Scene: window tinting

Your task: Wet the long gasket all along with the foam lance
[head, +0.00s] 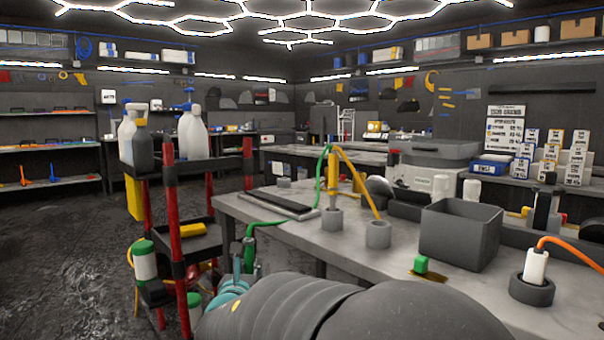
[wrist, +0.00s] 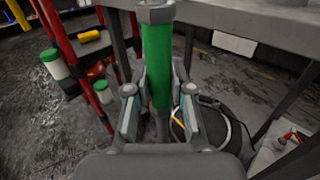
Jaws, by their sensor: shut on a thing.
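My gripper (wrist: 158,98) is shut on a green cylindrical handle with a grey hex collar, which I take to be the foam lance (wrist: 157,55). In the head view my gripper (head: 243,268) is low beside the table's left end, partly hidden by my arm. The green lance (head: 250,254) stands roughly upright there, and a green hose runs from near it over the tabletop. A long dark flat piece in a pale frame, possibly the long gasket (head: 268,203), lies on the near left of the table. The lance is apart from it. The lance tip is not clear.
A red-posted cart (head: 170,200) with bottles stands close left. Open floor lies farther left.

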